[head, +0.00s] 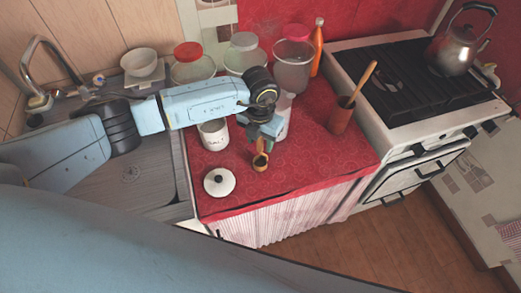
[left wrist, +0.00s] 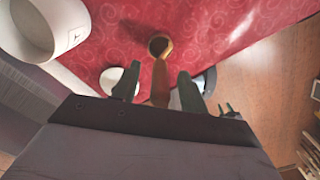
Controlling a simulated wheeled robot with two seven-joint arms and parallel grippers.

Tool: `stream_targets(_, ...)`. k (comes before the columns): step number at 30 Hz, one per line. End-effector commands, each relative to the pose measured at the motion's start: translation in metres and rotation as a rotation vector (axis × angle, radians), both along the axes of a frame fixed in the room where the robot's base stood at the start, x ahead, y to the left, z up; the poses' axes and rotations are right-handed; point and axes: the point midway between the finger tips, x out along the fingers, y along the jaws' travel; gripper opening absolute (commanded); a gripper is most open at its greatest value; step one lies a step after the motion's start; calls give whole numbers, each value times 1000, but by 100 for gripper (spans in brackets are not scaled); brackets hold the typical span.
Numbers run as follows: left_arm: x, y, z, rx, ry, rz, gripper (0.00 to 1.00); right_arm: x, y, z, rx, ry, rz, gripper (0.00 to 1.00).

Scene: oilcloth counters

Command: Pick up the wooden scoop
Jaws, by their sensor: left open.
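The wooden scoop (head: 260,161) is on the red oilcloth near the counter's front, its round bowl end showing below my left gripper (head: 264,138). In the left wrist view the scoop's bowl (left wrist: 160,46) lies ahead, and its handle runs back toward my left gripper (left wrist: 160,87). The two fingers are apart, one on each side of the handle in that picture. I cannot tell whether either finger touches it. The handle's near end is hidden by the gripper. My right gripper is not in view.
A white canister (head: 214,134) stands left of the gripper, and a white lid (head: 219,182) lies near the front edge. Glass jars (head: 292,72) stand behind. A utensil pot (head: 340,116) and the stove (head: 400,80) are right. The sink (head: 130,178) is left.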

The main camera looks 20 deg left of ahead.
Motion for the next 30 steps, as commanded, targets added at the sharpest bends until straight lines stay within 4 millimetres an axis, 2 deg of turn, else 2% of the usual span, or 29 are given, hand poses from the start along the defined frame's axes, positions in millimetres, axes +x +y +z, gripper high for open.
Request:
stream_targets(4,0,0,0,0,0,0,41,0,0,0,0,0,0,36)
stream_targets(12,0,0,1,-1,0,0,5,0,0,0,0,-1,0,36)
stream_targets(14,0,0,1,-1,0,0,0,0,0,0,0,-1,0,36)
stream_targets(23,0,0,2,-1,-1,0,0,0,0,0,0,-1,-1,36)
stream_targets(26,1,-1,11,-3,-3,-2,0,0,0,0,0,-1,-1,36)
stream_targets(30,2,0,36,-2,-6,-1,0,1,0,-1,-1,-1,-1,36)
